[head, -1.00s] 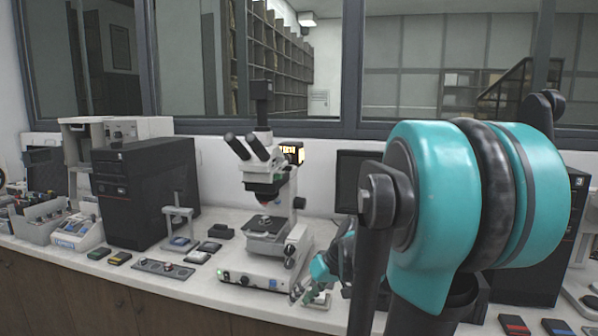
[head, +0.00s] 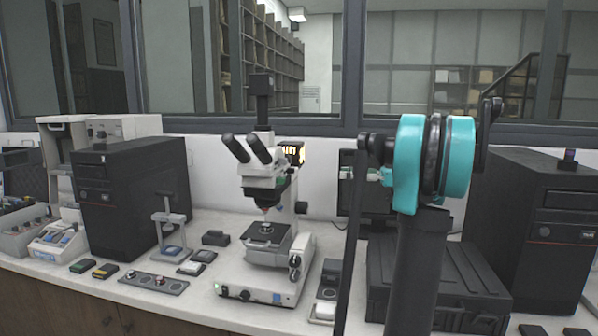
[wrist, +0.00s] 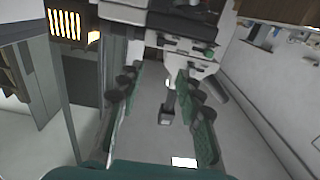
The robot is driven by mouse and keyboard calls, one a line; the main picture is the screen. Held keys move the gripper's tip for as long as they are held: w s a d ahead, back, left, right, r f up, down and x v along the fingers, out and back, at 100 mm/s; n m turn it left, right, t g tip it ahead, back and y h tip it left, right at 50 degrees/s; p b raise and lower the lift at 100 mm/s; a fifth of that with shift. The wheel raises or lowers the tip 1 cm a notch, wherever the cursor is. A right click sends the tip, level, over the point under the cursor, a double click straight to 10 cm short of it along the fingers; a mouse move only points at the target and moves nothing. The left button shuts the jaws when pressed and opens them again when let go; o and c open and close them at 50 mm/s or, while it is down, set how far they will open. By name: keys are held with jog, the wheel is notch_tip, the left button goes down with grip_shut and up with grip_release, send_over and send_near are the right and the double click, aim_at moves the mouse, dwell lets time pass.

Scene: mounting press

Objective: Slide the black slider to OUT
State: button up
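In the wrist view a small black block on a short stem (wrist: 165,117) shows between my fingers, below the white body of the microscope (head: 265,190). It may be the black slider, but I cannot read any OUT mark. My gripper (wrist: 161,112) is open, with a green-padded finger on each side of the block and a gap on both sides. I cannot tell how far ahead of the fingertips the block is.
A dark ribbed case (head: 440,285) and another black computer (head: 535,225) are at right. Windows line the back wall.

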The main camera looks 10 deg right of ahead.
aim_at(291, 171)
jog(key=x, duration=1.6)
jog(key=shift+a, duration=0.25)
jog(key=shift+w, duration=0.1)
jog(key=shift+c, duration=0.3)
grip_shut()
